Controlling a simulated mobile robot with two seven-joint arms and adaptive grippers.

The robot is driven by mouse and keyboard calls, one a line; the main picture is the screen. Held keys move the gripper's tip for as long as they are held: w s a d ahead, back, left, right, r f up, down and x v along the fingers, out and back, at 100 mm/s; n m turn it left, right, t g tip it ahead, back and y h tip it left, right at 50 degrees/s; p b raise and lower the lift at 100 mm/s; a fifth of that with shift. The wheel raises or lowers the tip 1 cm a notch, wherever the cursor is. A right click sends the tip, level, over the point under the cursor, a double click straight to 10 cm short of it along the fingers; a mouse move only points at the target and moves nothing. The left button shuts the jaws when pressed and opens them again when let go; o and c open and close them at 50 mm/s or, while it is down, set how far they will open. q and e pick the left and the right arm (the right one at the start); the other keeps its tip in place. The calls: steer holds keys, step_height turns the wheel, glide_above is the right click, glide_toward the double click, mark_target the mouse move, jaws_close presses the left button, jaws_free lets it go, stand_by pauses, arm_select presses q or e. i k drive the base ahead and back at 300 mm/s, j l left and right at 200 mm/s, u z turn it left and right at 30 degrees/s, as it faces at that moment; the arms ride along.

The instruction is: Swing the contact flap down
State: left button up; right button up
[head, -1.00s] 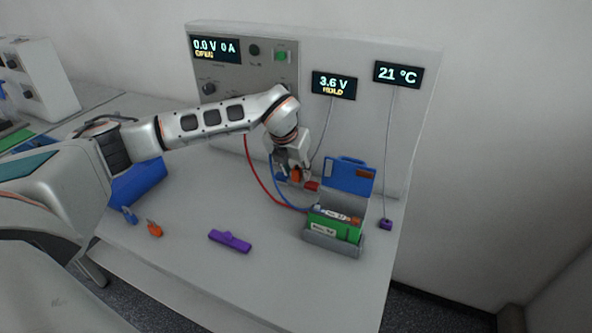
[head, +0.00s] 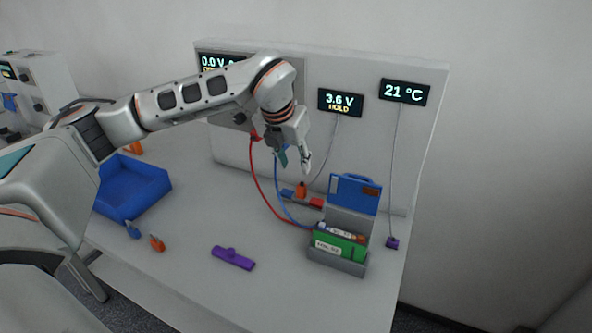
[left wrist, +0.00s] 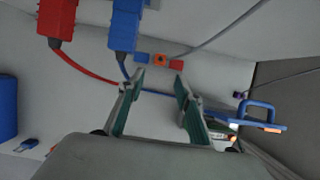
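The contact flap (head: 354,194) is a blue panel with a handle loop and an orange-brown patch. It stands raised at the back of a grey holder (head: 335,262) that contains a green cell (head: 350,247). In the left wrist view the flap (left wrist: 262,115) shows at the right. My left gripper (head: 295,161) is up and left of the flap, apart from it. Its fingers are open with nothing between them in the left wrist view (left wrist: 159,88). My right gripper is not in view.
An orange piece (head: 301,189) sits on a small blue-and-red block below my left gripper. Red and blue cables run to the holder. A purple piece (head: 233,258), small blue and orange clips and a blue tray (head: 150,177) lie left.

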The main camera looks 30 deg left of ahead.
mark_target(354, 193)
steer(key=k, duration=1)
